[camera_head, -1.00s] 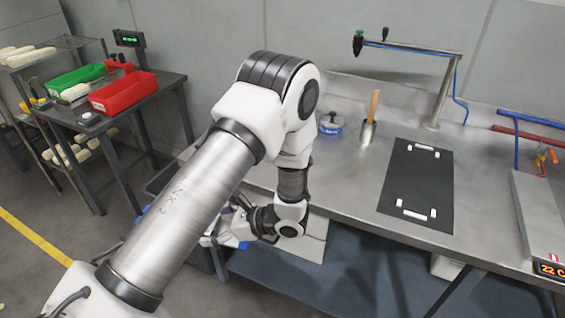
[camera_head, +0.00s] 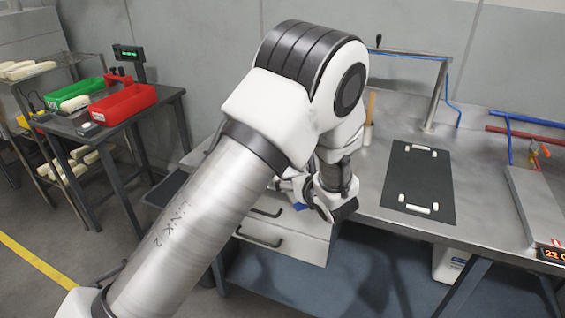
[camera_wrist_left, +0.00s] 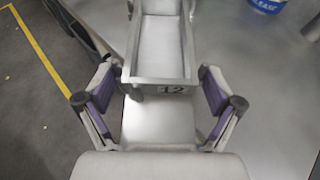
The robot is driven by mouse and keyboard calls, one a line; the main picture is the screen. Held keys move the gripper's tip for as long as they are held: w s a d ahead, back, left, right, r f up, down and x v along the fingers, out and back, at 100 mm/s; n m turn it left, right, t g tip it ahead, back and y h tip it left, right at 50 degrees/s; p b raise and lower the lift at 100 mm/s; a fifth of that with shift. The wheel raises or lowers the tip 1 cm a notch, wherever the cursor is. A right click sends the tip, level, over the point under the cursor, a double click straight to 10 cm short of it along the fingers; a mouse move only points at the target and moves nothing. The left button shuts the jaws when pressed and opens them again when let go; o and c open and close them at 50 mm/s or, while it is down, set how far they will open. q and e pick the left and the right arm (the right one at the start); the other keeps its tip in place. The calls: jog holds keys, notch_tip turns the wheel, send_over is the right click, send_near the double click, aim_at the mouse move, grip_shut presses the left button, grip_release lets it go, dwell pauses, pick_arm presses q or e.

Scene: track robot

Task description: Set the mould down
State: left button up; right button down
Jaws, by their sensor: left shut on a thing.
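The mould (camera_wrist_left: 160,45) is a long, open grey metal trough with a "12" plate on its near end, seen in the left wrist view. In the head view my left gripper (camera_head: 300,190) is partly behind my arm, near the bench's left end, and I cannot make out the mould there. My right gripper is not in view.
The steel bench (camera_head: 480,195) has free room around the mat. A wooden handle (camera_head: 370,105) stands behind my arm. A blue release tub (camera_wrist_left: 268,5) is at the wrist view's top right. A grey scale-like unit (camera_head: 545,210) is at far right. Drawers (camera_head: 280,235) sit below the bench.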

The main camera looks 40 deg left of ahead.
pick_arm(q)
jog(key=w+a+p, duration=0.1)
jog(key=w+a, duration=0.2)
jog(key=w+a+p, duration=0.1)
jog(key=w+a, duration=0.3)
jog(key=w+a+f+p, duration=0.1)
jog(key=w+a, duration=0.2)
jog(key=shift+w+a+f, duration=0.1)
jog(key=shift+w+a, duration=0.05)
jog(key=shift+a, duration=0.25)
notch_tip(320, 180, down, 4)
jog(key=shift+w+r+p, duration=0.1)
jog(key=shift+r+p, duration=0.15)
jog(key=shift+p, duration=0.15)
jog(key=shift+f, duration=0.2)
jog(key=o, duration=1.4)
jog(key=shift+o, duration=0.2)
